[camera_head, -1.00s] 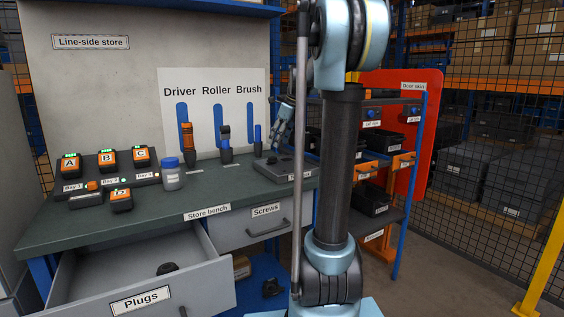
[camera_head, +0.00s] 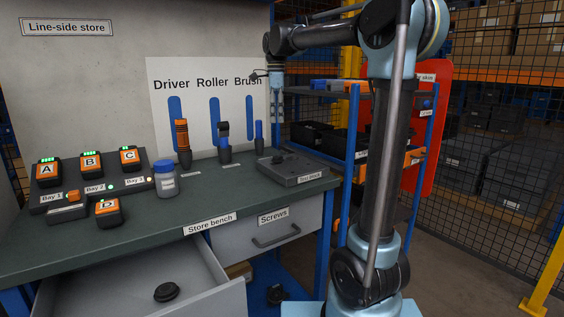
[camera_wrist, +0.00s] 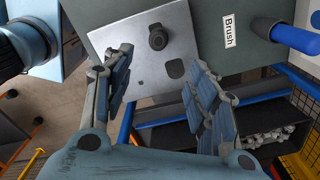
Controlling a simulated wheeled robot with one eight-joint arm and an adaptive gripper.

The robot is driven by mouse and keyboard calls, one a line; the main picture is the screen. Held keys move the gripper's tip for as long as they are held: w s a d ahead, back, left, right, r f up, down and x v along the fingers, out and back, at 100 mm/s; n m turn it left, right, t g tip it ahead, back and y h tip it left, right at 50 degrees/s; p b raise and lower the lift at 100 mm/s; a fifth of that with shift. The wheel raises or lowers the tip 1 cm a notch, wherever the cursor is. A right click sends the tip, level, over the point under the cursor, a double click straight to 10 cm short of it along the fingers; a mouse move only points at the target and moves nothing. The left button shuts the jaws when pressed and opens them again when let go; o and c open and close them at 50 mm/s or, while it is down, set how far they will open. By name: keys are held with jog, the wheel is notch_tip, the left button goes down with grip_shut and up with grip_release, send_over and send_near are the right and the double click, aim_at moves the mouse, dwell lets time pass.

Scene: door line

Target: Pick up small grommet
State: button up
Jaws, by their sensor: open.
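A small dark round piece, likely the small grommet (camera_head: 278,158), sits on the grey test block (camera_head: 308,178) at the right end of the bench. In the wrist view the grommet (camera_wrist: 158,38) shows as a dark ring on the bare metal block top (camera_wrist: 142,72). My gripper (camera_head: 276,120) points down above the block in the head view. In the wrist view my gripper (camera_wrist: 160,60) is open and empty, its fingers spread to either side below the grommet in the picture. A larger black round piece (camera_head: 166,292) lies in the open drawer.
The Brush tool (camera_head: 259,137) stands left of the block; its blue handle (camera_wrist: 295,38) shows in the wrist view. Roller and driver stand further left. A shelf rack (camera_head: 352,130) with dark bins is just right of the bench. The plugs drawer (camera_head: 215,300) stands open.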

jog(key=f, duration=1.6)
jog(key=shift+a+f, duration=0.1)
jog(key=shift+a, duration=0.1)
jog(key=shift+s, duration=0.1)
jog(key=c, duration=0.8)
notch_tip(320, 180, up, 10)
